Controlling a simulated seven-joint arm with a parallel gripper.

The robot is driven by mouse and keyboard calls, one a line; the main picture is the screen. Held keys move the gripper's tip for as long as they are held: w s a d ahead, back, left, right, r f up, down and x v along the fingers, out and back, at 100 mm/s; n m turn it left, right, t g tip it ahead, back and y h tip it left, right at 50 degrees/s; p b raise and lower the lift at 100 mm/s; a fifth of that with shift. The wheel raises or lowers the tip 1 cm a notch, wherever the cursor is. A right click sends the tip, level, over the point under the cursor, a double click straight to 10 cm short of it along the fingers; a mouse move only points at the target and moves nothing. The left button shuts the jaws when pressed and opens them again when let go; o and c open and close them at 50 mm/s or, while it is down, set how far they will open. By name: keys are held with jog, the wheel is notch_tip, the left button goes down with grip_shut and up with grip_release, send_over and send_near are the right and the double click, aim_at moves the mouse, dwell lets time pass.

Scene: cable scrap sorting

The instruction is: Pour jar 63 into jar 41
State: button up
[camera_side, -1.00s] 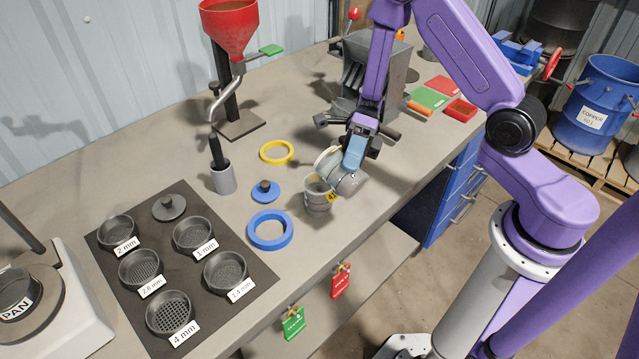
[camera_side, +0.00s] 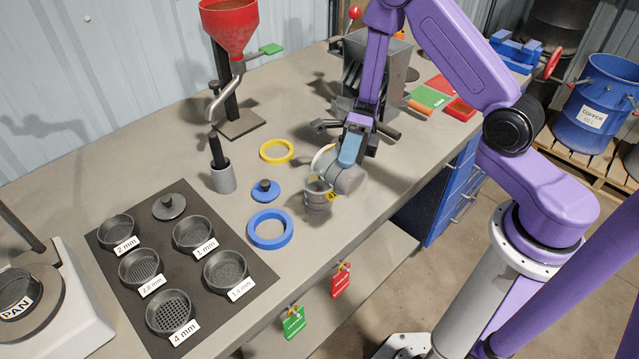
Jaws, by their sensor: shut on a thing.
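My gripper (camera_side: 350,158) is shut on a grey metal jar (camera_side: 347,180), which it holds above the bench, tipped well over to the left. The tilted jar's mouth is at the upper rim of a second grey jar (camera_side: 317,197). That jar stands upright on the bench and carries a yellow label reading 41. The number on the held jar cannot be seen. The inside of both jars and any flow between them are too small or hidden to tell.
A blue ring (camera_side: 270,230), a blue knobbed lid (camera_side: 265,191) and a yellow ring (camera_side: 277,151) lie left of the jars. Several sieves sit on a dark mat (camera_side: 210,285) at front left. A red funnel stand (camera_side: 229,28) and a grey machine (camera_side: 384,75) stand behind.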

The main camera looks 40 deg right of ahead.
aim_at(332, 159)
jog(key=shift+w+f+m+y, duration=0.1)
jog(key=shift+f+m+y, duration=0.1)
jog(key=shift+m+y, duration=0.15)
jog(key=shift+w+r+m+y+p, duration=0.2)
jog(key=shift+w+r+m+y, duration=0.15)
jog(key=shift+m, duration=0.55)
jog(key=shift+w+r+m+y+p, duration=0.25)
jog(key=shift+m+y, duration=0.25)
jog(key=shift+m, duration=0.35)
jog(key=shift+w+r+m+y+p, duration=0.25)
jog(key=shift+m+y, duration=0.15)
jog(key=shift+m, duration=0.5)
dwell(0.9)
jog(key=shift+w+f+m+y, duration=0.35)
jog(key=shift+f+m+y, duration=0.2)
jog(key=shift+m, duration=0.45)
jog(key=shift+w+m+t+y+p, duration=0.35)
jog(key=shift+m+t+y+p, duration=0.1)
jog(key=shift+m, duration=0.65)
dwell(1.0)
